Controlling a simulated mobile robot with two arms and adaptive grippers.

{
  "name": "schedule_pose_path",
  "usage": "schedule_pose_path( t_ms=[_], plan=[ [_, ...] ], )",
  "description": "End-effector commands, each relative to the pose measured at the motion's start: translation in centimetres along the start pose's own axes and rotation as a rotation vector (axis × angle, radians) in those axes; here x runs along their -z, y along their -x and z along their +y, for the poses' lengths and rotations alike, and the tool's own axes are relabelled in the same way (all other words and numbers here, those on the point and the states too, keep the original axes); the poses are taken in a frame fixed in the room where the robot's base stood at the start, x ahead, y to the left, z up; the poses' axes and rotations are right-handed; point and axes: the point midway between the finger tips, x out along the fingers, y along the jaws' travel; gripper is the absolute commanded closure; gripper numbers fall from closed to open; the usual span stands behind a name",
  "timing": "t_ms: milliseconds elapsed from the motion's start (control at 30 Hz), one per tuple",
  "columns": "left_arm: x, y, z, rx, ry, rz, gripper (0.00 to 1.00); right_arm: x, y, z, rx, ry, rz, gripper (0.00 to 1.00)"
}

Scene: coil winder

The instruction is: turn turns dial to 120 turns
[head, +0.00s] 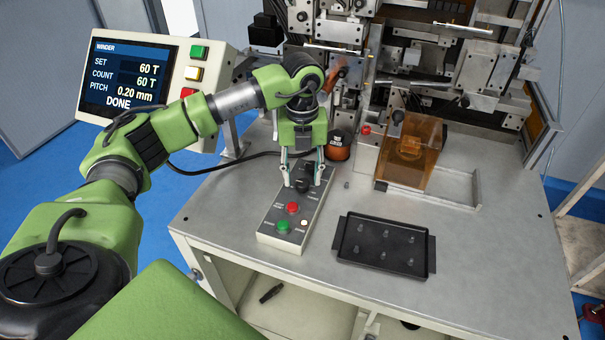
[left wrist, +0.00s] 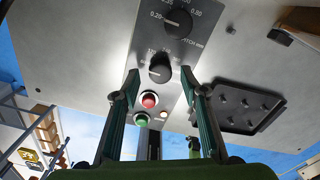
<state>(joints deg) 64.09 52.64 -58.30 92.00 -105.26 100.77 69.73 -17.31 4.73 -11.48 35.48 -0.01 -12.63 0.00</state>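The black turns dial (head: 303,184) sits on the grey control box; it also shows in the left wrist view (left wrist: 160,70), its pale mark toward the left. Its scale is too small to read surely. My left gripper (head: 302,172) points down over the box, its fingers apart on either side of this dial, with gaps visible in the left wrist view (left wrist: 160,74). The pitch dial (left wrist: 178,23) is beyond it. The winder screen (head: 128,72) reads SET 60 T, COUNT 60 T, PITCH 0.20 mm, DONE. My right gripper is out of view.
The control box (head: 265,234) also has a red button (head: 292,207), a green button (head: 282,227) and a small pale lamp (head: 304,222). A black tray (head: 430,255) with several small parts lies to the right. The winder with an amber guard (head: 425,130) stands behind.

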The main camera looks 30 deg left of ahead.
Motion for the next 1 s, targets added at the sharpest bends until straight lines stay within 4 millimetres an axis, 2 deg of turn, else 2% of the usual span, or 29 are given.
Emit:
schedule_pose_path(
  t_ms=[200, 433, 467, 600, 1000],
  plan=[
    [0.0, -1.4, 0.0, 0.0, -0.001, 0.0, 0.6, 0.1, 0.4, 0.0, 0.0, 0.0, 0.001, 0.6],
    [0.0, -1.4, 0.0, 0.0, -0.001, -0.001, 0.6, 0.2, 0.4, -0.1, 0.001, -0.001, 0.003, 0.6],
    [0.0, -1.4, 0.0, 0.0, -0.001, -0.001, 0.63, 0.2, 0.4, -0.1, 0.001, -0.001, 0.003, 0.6],
    [0.0, -1.4, 0.0, 0.0, -0.001, -0.001, 0.99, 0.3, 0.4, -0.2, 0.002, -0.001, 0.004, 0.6],
    [0.0, -1.5, 0.0, 0.001, -0.046, -0.001, 0.98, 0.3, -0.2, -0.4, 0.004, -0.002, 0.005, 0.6]
  ],
)
